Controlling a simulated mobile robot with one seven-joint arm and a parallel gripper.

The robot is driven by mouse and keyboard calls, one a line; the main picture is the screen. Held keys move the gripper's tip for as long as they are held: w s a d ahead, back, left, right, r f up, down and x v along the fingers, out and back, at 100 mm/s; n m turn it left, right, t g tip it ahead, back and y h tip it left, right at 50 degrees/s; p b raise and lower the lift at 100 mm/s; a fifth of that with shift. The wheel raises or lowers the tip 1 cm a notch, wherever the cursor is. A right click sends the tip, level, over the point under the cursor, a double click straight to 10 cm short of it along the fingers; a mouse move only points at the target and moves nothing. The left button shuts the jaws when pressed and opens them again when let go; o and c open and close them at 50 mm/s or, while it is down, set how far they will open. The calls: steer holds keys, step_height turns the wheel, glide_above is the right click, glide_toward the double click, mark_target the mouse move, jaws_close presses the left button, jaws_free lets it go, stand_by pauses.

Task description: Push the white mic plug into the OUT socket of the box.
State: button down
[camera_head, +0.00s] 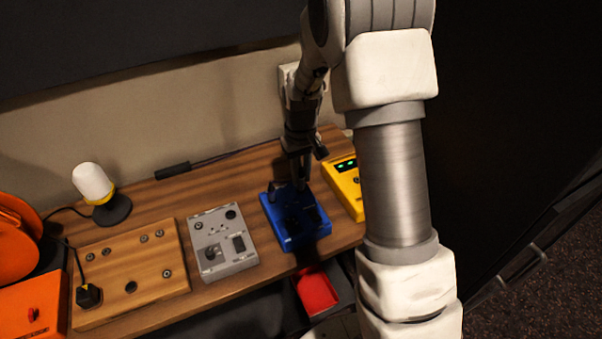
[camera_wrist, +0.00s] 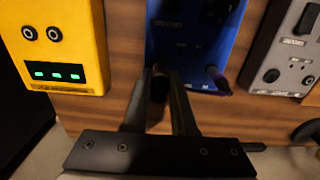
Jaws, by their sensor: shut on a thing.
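My gripper (camera_wrist: 166,82) is over the near-wall edge of the blue box (camera_head: 287,235). In the wrist view its fingers are closed around a small dark piece (camera_wrist: 158,84) at the edge of the blue box (camera_wrist: 190,58); I cannot tell whether this is the mic plug or how deep it sits. A dark purplish plug or knob (camera_wrist: 217,79) stands beside the fingers. The white mic-like object (camera_head: 93,183) stands on a black base at the left, its cable running left. A black plug (camera_head: 88,295) sits on the wooden panel. The OUT label is not readable.
A yellow box (camera_head: 344,186) with green lights is right of the blue box. A grey switch box (camera_head: 222,244) and the wooden panel (camera_head: 150,264) are to its left. An orange box (camera_head: 32,312) is far left. A red tray (camera_head: 316,292) lies below the desk edge.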

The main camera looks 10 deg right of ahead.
mark_target(301, 171)
steer(key=shift+f+b, duration=0.3)
steer(key=shift+f, duration=0.1)
stand_by(0.3)
steer(key=c, duration=0.7)
jaws_free()
steer(key=shift+o, duration=0.2)
steer(key=shift+r, duration=0.1)
step_height(301, 171, up, 17)
steer(key=shift+r+p, duration=0.15)
steer(key=shift+p, duration=0.3)
